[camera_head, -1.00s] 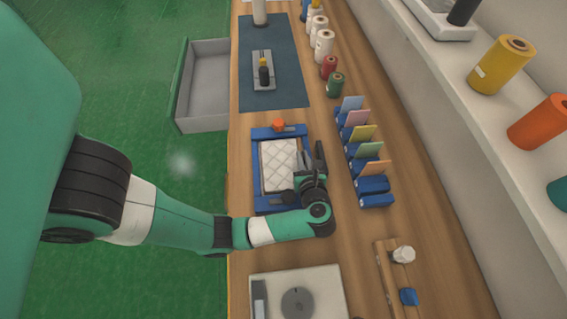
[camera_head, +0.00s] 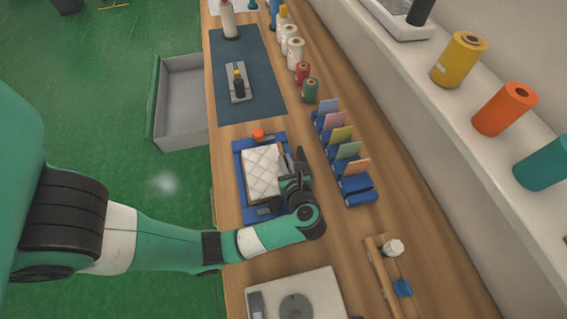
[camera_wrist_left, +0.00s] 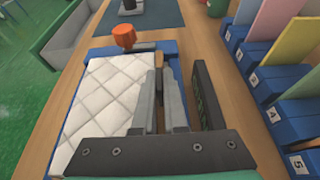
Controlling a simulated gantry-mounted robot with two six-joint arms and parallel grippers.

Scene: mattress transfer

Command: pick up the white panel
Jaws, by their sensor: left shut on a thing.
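The white panel (camera_head: 262,172), a quilted rectangle, is over the blue tray (camera_head: 240,185) on the wooden bench in the head view. In the left wrist view the panel (camera_wrist_left: 103,98) fills the left middle, with the tray rim (camera_wrist_left: 140,48) beyond it. My left gripper (camera_head: 292,168) is at the panel's right side, shut on that edge. Its fingers (camera_wrist_left: 163,102) show in the wrist view, close together; the pinched edge is mostly hidden between them. I cannot tell how far the panel is above the tray. My right gripper is not in view.
An orange knob (camera_head: 259,135) stands at the tray's far end. A row of blue holders with coloured cards (camera_head: 341,150) stands close to the right. A grey open bin (camera_head: 181,98) is left of the bench. A dark mat (camera_head: 240,72) lies farther back.

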